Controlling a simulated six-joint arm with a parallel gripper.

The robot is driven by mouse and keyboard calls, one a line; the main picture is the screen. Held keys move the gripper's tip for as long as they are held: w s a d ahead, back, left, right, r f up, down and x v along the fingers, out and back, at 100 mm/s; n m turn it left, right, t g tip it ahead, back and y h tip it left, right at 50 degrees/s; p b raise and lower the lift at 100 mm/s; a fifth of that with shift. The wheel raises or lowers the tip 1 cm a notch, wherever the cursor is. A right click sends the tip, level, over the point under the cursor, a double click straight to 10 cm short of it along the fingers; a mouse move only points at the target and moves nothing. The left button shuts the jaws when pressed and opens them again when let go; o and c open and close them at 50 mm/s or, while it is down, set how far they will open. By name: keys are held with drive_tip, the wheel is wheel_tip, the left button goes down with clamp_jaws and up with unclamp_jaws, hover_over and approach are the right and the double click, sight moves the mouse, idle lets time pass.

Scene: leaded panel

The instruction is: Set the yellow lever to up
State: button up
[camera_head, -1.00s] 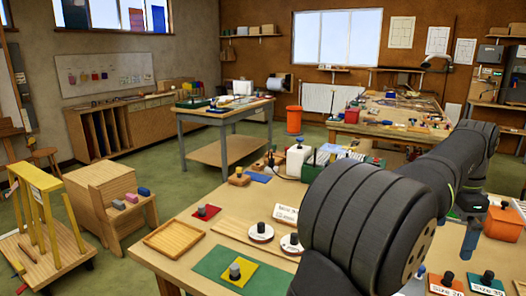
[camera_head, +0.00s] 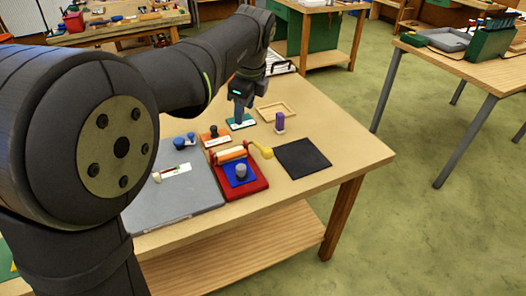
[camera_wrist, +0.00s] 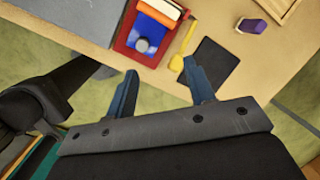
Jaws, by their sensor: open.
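The yellow lever (camera_head: 262,149) sticks out from the right side of a red-based fixture (camera_head: 253,185) with an orange-and-white roller and a blue plate bearing a grey knob. Its rounded yellow end points to the right and slightly down in the head view. My gripper (camera_head: 239,120) hangs behind the fixture in the head view, near a teal plate. In the wrist view my gripper (camera_wrist: 160,68) has its fingers wide apart with nothing between them.
A black mat (camera_head: 303,158) lies right of the lever. The table's right corner is clear.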

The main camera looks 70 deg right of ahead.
sight(267, 149)
drive_tip(key=s+f+m+t+h, duration=0.1)
drive_tip(key=s+f+m+h, duration=0.1)
drive_tip(key=s+m, duration=0.7)
drive_tip(key=x, duration=1.7)
drive_tip(key=shift+w+a, duration=0.15)
drive_tip(key=shift+a, duration=0.15)
clamp_jaws()
